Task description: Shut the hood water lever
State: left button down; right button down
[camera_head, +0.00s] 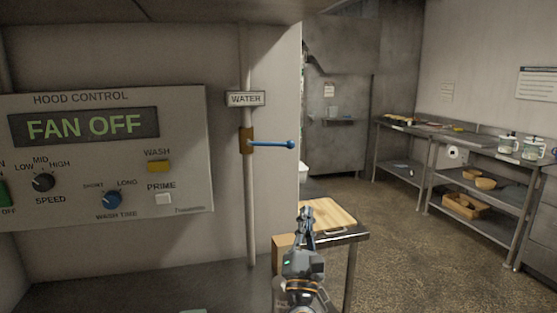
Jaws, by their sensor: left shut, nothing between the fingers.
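The water lever (271,143) is a blue handle with a rounded end. It sticks out level to the right from a brass valve (246,140) on a vertical pipe (251,205), so it lies across the pipe. A "WATER" label (245,98) sits on the pipe above it. My left gripper (306,212) is shut and empty, pointing up, below and slightly right of the lever's end, apart from it. My right gripper is not in view.
The hood control panel (105,205) on the left wall reads "FAN OFF". A small table (351,236) with a wooden board (328,211) stands behind my gripper. Steel shelving (470,215) lines the right wall. The floor (400,265) between is clear.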

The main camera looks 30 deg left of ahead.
pick_arm(q)
jog(key=a+r+n+g+y, duration=0.1)
jog(key=a+n+g+y, duration=0.55)
jog(key=n, duration=0.35)
jog(key=p, duration=0.6)
send_near(278, 145)
jog(key=shift+w+a+r, duration=0.95)
jog(key=shift+w+a, duration=1.15)
jog(key=shift+a, duration=0.55)
jog(key=shift+t, duration=0.45)
jog(key=shift+f, duration=0.1)
notch_tip(278, 145, up, 2)
jog(key=n+b, duration=0.1)
jog(key=n+g+y+b, duration=0.1)
jog(key=b, duration=0.1)
jog(key=shift+w+d+g+y, duration=0.1)
jog(key=shift+w+g+y, duration=0.05)
jog(key=shift+g+y, duration=0.15)
